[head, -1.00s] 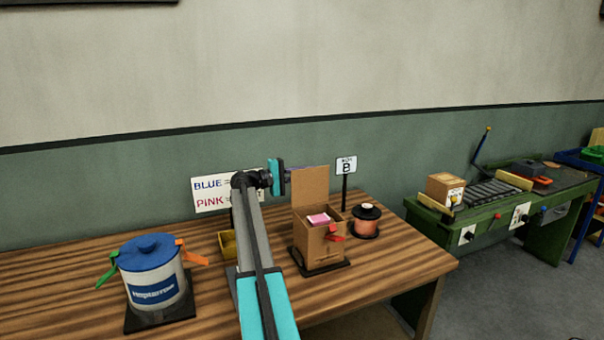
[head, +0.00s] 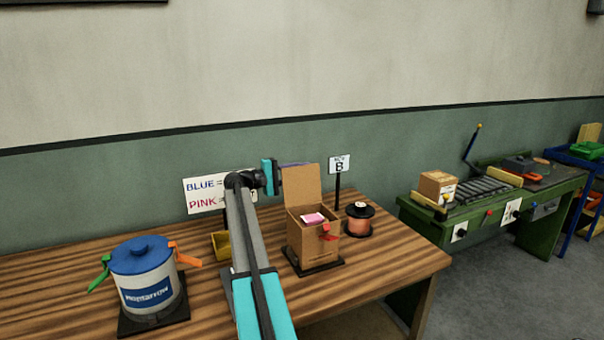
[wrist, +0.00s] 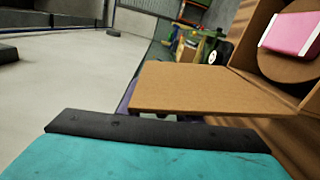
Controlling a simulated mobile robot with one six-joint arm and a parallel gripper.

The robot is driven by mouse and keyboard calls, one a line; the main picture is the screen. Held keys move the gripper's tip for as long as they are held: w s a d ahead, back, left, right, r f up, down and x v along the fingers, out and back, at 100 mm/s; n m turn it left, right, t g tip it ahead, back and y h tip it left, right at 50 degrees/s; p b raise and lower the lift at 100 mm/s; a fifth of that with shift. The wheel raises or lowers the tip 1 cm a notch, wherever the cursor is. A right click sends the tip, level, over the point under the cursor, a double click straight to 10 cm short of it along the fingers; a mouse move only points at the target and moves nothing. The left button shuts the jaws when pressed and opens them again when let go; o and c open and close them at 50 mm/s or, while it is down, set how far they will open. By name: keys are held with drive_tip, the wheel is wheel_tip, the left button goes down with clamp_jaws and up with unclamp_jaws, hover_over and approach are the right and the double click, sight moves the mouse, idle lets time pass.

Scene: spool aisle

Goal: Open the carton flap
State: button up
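The brown carton (head: 312,243) stands on a dark base on the wooden table. Its flap (head: 301,184) is open and stands up from the back edge; in the wrist view the flap (wrist: 205,88) spans the middle. Inside the carton lies a pink and white item (head: 313,218), also seen in the wrist view (wrist: 290,33). A red lever (head: 326,231) is on the carton's front. My gripper (head: 294,164) is at the flap's upper edge, with its purple fingers mostly hidden behind the flap. I cannot tell whether the fingers are apart or closed.
A copper spool (head: 359,222) stands right of the carton, near a "B" sign (head: 339,164). A blue-lidded pot (head: 148,280) stands at the left. A yellow bin (head: 220,245) is behind my arm. A green bench (head: 470,222) stands apart at the right.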

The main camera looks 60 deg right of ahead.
drive_tip(key=b+v, duration=0.2)
drive_tip(key=v, duration=1.1)
drive_tip(key=shift+a, duration=0.35)
drive_tip(key=shift+w+r, duration=0.1)
drive_tip(key=shift+w, duration=0.05)
